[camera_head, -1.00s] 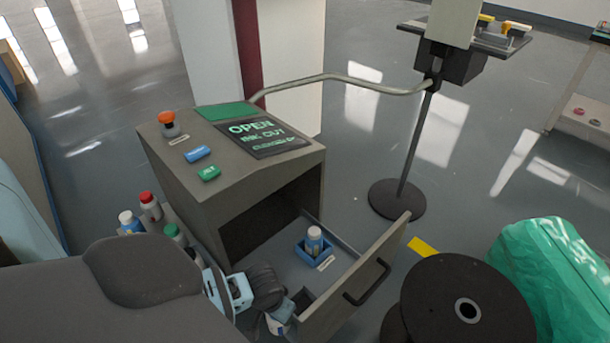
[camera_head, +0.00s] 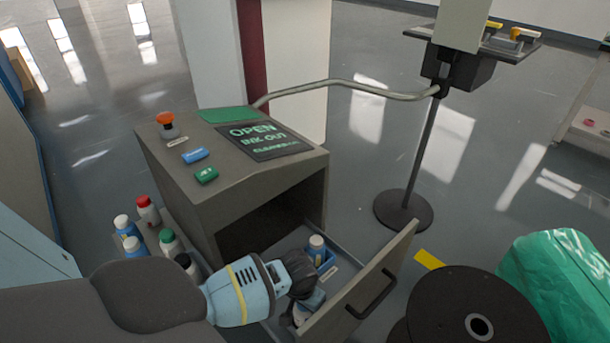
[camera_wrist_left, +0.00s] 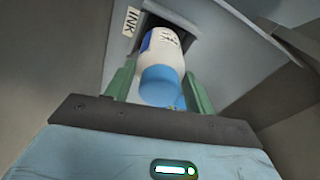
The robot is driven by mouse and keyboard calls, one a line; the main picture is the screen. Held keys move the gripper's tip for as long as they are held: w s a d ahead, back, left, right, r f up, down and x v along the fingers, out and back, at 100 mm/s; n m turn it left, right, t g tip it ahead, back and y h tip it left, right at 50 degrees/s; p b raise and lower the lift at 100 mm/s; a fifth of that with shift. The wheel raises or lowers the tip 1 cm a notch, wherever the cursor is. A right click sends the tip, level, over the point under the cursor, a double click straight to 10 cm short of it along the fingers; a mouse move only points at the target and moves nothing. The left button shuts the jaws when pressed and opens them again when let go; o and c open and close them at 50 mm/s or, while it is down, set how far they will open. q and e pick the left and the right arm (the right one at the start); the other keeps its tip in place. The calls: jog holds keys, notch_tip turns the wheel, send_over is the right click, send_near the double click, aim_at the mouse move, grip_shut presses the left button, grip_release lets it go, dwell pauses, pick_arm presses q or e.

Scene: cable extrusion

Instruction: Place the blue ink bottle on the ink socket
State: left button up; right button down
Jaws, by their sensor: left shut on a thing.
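My left gripper (camera_head: 308,302) is over the front of the open drawer, close to its front panel. In the left wrist view its green fingers (camera_wrist_left: 161,84) are shut on a white bottle with blue parts, the blue ink bottle (camera_wrist_left: 163,52). The bottle's blue end faces the wrist camera. Its far end is at a dark square recess, the ink socket (camera_wrist_left: 189,35), beside an INK label (camera_wrist_left: 131,19). Whether the bottle is seated or just above the socket cannot be told. In the head view the gripper hides the socket. My right gripper is not in view.
The drawer front (camera_head: 350,290) rises close to the gripper. Several bottles (camera_head: 146,209) stand left of the grey machine (camera_head: 180,180). A black spool (camera_head: 450,310) is at lower right.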

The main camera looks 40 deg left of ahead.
pick_arm(q)
jog(key=shift+f, duration=0.65)
jog(key=shift+r, duration=0.1)
jog(key=o, duration=1.3)
jog(key=shift+o, duration=0.7)
